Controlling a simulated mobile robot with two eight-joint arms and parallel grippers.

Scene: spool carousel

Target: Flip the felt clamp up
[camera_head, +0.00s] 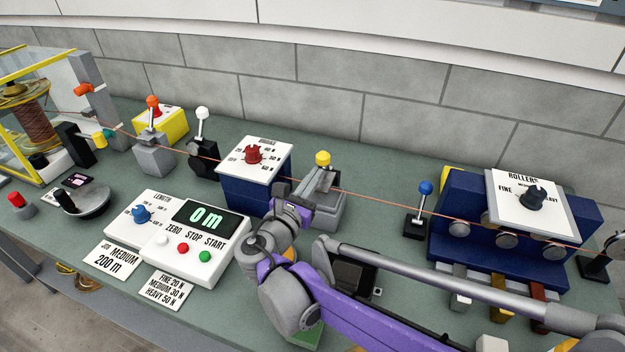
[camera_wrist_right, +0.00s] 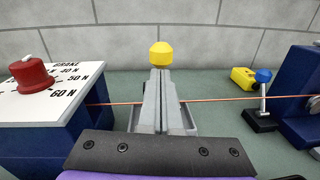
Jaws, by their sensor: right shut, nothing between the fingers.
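The felt clamp is a small grey housing (camera_head: 331,213) with a yellow knob (camera_head: 322,158) on the bench, where the copper wire crosses. In the right wrist view the yellow knob (camera_wrist_right: 160,54) stands straight ahead, above the grey housing (camera_wrist_right: 188,119). My right gripper (camera_head: 325,174) reaches in from the front right. Its grey fingers (camera_wrist_right: 160,75) are shut together with nothing between them, and their tips are just below the knob in the picture. Whether they touch it I cannot tell. The fingers hide much of the clamp and any lever under the knob. My left gripper is not in view.
A blue brake box with a red dial (camera_head: 253,154) stands left of the clamp. A blue-knobbed lever (camera_head: 426,188) and the blue roller unit (camera_head: 465,246) stand right. The white control panel (camera_head: 190,240) is front left. The copper wire (camera_wrist_right: 230,98) runs across at clamp height.

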